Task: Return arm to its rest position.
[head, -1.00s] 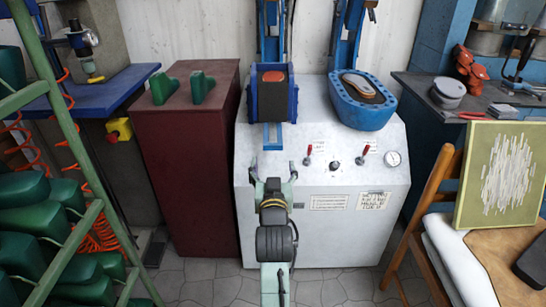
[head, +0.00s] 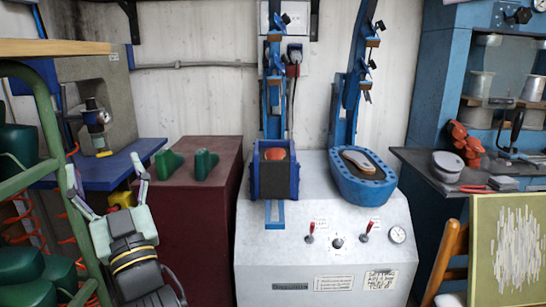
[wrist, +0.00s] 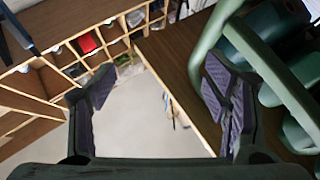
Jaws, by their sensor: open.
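My gripper (head: 104,182) is at the lower left of the head view, raised in front of the dark red cabinet and beside the green rack. Its two fingers are spread apart with nothing between them. In the wrist view my gripper (wrist: 165,105) is also open and empty, above pale floor. A brown wooden surface and the green rack show close to its right finger in that view.
The green rack (head: 50,170) holds several dark green lasts close to my arm. The white press machine (head: 330,250) bears a sandal sole (head: 360,162). Two green lasts stand on the dark red cabinet (head: 190,240). A chair holds a panel (head: 508,250) at right.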

